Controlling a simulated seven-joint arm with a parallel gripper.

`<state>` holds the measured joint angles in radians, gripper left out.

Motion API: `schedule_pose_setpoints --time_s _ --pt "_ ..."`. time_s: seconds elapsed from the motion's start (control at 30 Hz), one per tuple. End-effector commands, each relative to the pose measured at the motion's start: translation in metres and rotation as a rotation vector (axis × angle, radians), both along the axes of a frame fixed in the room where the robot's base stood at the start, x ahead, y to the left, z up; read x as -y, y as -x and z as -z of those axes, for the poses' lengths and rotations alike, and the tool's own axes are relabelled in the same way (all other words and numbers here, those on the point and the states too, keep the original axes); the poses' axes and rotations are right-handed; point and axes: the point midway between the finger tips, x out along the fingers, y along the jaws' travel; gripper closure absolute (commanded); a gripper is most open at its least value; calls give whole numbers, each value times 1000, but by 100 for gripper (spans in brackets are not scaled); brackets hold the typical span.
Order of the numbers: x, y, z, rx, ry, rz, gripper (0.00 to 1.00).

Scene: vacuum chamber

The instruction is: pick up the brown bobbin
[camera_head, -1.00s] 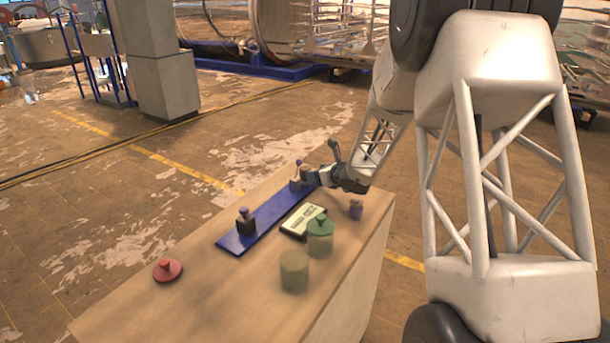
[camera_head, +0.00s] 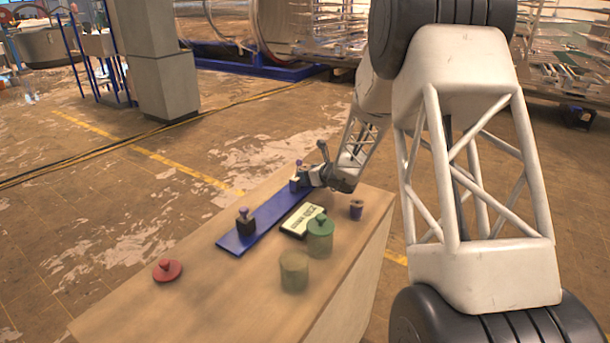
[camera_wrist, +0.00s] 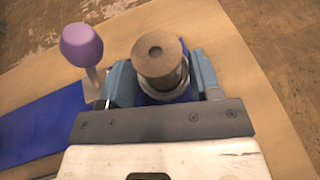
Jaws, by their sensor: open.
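The brown bobbin (camera_wrist: 158,56) stands between my fingers in the wrist view, its round top with a centre hole facing the camera and a paler rim below. My gripper (camera_wrist: 162,76) is open, with one blue-grey finger on each side of the bobbin. I cannot tell whether either finger touches it. In the head view my gripper (camera_head: 306,176) is at the far end of the blue board (camera_head: 268,219), and the bobbin is largely hidden there.
A purple-knobbed piece (camera_wrist: 82,46) stands close by my left finger. On the table (camera_head: 210,300) are a dark purple-knobbed piece (camera_head: 245,222), a label display (camera_head: 303,220), a small purple-and-brown piece (camera_head: 356,209), a green-lidded jar (camera_head: 320,237), an olive cylinder (camera_head: 294,271) and a red lid (camera_head: 167,270).

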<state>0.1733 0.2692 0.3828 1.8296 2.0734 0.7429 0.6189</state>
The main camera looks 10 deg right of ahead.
Motion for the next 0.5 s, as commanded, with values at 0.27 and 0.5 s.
schedule_pose_setpoints --time_s 0.27,0.5 --pt "0 0 0 0 -1 0 42" --pt "0 0 0 0 -1 0 42"
